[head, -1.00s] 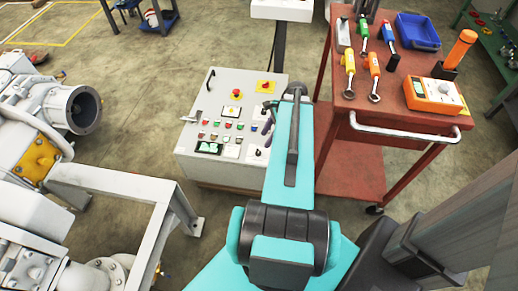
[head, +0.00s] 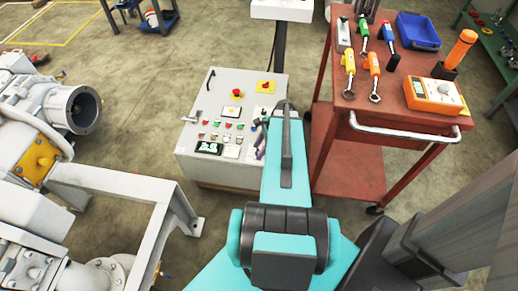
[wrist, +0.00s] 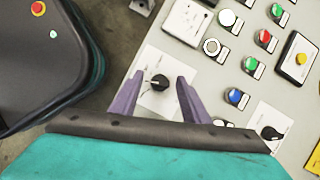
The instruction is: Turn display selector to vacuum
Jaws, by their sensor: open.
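My gripper (wrist: 160,80) is open, with its two purple fingers on either side of a black selector knob (wrist: 157,83) on a white square plate. I cannot tell whether the fingers touch the knob. The knob's white mark points left in the wrist view. A second black knob (wrist: 271,133) sits at the lower right of that view. In the head view the control panel (head: 225,88) is a light grey sloped box with a small lit display (head: 208,148) near its front edge. My arm hides the panel's right side there.
Coloured buttons, such as a blue one (wrist: 237,97), are close to the right finger. A red tool cart (head: 365,107) stands to the right of the panel. Grey machinery (head: 60,105) and a metal frame (head: 150,195) stand on the left.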

